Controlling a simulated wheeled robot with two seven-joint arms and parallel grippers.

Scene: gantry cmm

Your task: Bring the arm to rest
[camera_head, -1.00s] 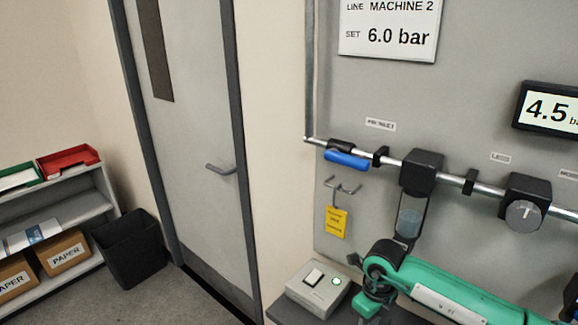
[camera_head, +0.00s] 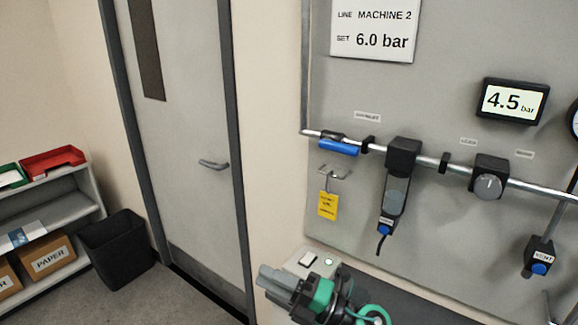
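My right gripper (camera_head: 266,277) is at the bottom centre, with grey fingers pointing left and a dark and green wrist behind them. It is in front of the small box with a switch and green lamp (camera_head: 309,262). The fingers lie close together from this angle, and I cannot tell whether there is a gap between them. I see nothing held. My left gripper and arm are out of view.
A grey panel carries a pipe with a blue-handled valve (camera_head: 338,147), a filter (camera_head: 396,187), a knob (camera_head: 488,178) and a 4.5 bar display (camera_head: 512,101). A yellow tag (camera_head: 328,205) hangs from a hook. A door (camera_head: 190,130), bin (camera_head: 118,250) and shelf (camera_head: 62,243) stand left.

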